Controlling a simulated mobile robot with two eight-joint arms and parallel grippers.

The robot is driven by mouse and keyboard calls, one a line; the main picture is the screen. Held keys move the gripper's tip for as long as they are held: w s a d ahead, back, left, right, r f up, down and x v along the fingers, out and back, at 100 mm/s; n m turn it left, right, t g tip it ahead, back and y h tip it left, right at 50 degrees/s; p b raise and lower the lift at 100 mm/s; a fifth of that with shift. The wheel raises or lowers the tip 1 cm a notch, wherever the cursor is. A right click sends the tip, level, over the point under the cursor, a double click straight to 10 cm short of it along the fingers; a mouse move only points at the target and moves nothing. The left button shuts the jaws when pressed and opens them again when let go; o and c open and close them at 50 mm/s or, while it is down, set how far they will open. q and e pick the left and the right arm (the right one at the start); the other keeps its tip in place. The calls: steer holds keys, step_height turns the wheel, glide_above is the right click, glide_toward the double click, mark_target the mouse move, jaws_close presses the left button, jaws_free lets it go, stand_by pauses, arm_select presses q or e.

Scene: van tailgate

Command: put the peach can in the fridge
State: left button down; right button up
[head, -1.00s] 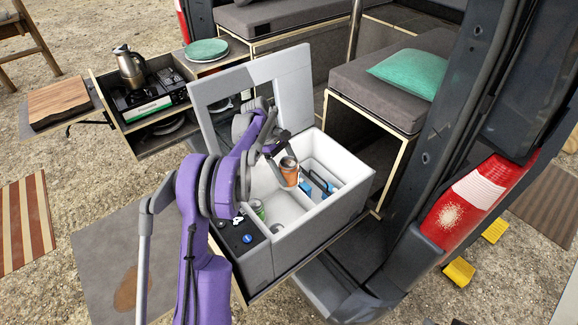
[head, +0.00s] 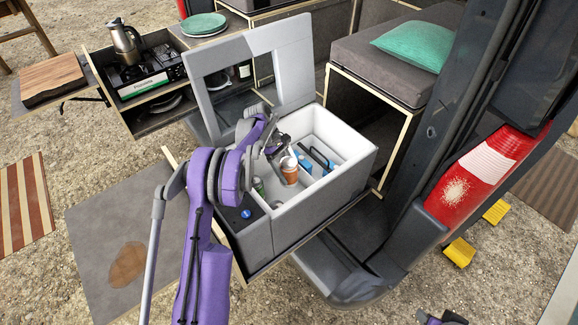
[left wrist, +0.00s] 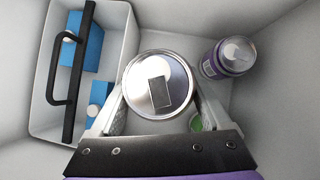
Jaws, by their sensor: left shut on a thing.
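The peach can (head: 289,174) is orange with a pale top and stands upright inside the open fridge (head: 345,178). My left gripper (head: 280,150) is shut on it from above. In the left wrist view the can's silver lid (left wrist: 160,85) sits between the fingers, over the white fridge floor. I cannot tell whether the can touches the floor. The fridge lid (head: 285,70) is raised at the back. My right gripper (head: 441,318) shows only partly at the bottom edge, and its jaws are unclear.
Inside the fridge, a basket with a black handle (left wrist: 72,75) holds blue cartons (left wrist: 78,45). A purple can (left wrist: 228,57) stands close to the held can. A green can (head: 258,186) stands near the fridge's left wall.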

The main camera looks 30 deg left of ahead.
arm_select(q)
step_height(320, 180, down, 6)
steer(key=b, duration=0.2)
steer(key=shift+f+b, duration=0.2)
steer(key=shift+b, duration=0.2)
steer(key=shift+s+d+f+b, duration=0.15)
steer(key=shift+d+f+b, duration=0.05)
steer(key=shift+f+b, duration=0.4)
arm_select(e)
steer(key=shift+s+d+f, duration=0.1)
steer(key=shift+s+f, duration=0.2)
steer(key=shift+f, duration=0.55)
steer(key=shift+s+d+f, duration=0.1)
steer(key=shift+s+f, duration=0.25)
steer(key=shift+f, duration=0.5)
steer(key=shift+s+d+f, duration=0.1)
steer(key=shift+s+f, duration=0.2)
steer(key=shift+f, duration=0.55)
arm_select(q)
jaws_free()
steer(key=shift+a+f, duration=0.1)
